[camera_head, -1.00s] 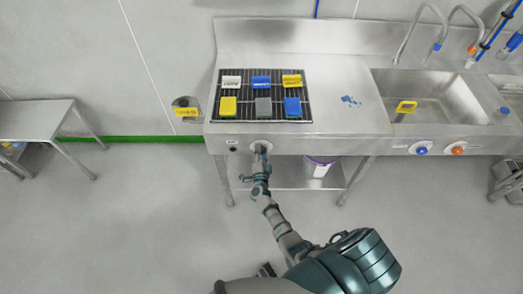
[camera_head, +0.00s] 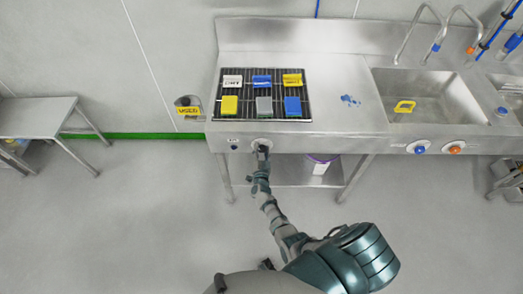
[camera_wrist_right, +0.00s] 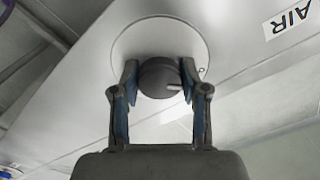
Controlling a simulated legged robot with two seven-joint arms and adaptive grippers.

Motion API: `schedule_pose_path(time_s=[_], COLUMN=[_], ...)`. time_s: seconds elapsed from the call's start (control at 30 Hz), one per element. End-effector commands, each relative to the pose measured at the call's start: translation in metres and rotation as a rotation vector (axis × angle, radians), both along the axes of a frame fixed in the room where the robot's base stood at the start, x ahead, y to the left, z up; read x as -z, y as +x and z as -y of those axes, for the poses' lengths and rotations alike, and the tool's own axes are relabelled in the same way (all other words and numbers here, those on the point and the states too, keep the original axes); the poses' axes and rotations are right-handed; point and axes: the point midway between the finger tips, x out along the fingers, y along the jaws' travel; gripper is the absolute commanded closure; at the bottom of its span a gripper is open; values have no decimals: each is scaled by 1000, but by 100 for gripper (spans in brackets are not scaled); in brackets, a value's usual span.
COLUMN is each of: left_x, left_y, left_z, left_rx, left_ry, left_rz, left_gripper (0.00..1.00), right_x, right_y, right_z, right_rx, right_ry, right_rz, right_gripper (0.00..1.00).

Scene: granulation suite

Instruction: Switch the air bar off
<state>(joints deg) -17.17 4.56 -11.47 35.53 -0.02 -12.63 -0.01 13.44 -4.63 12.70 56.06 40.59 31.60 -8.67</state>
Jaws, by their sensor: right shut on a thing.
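The air bar's control is a dark round knob (camera_wrist_right: 160,78) with a pale pointer line, set on a round light plate (camera_wrist_right: 125,45) in the right wrist view. A label reading AIR (camera_wrist_right: 291,17) is beside it. My right gripper (camera_wrist_right: 160,80) has its two fingers on either side of the knob and is shut on it. In the head view my right gripper (camera_head: 262,152) is at the front panel (camera_head: 330,143) of the steel bench, below the grate, and covers most of the knob. My left gripper is not in view.
Above the panel, a black grate (camera_head: 249,94) holds several white, blue, yellow and grey blocks. A sink (camera_head: 425,95) with a yellow item is to the right, with blue (camera_head: 420,149) and orange (camera_head: 455,149) knobs below. A yellow-labelled holder (camera_head: 188,108) is at the bench's left.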

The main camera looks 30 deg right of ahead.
Motion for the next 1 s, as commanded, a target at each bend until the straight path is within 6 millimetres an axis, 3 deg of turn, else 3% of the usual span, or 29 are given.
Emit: schedule_pose_path(time_s=[0.23,0.27,0.37,0.73,1.0], left_x=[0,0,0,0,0], left_y=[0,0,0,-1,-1], left_z=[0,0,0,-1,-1], left_rx=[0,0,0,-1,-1], left_ry=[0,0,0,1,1], left_rz=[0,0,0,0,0], left_gripper=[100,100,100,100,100], right_x=[4,4,3,1,3], right_y=[-1,-1,-1,-4,-47], right_z=[-1,-1,-1,-3,-29], right_rx=[-2,-2,-2,-1,-2], right_ry=[3,2,2,1,3], right_rz=[-8,-9,-7,-1,-3], right_gripper=[90,53,30,30,30])
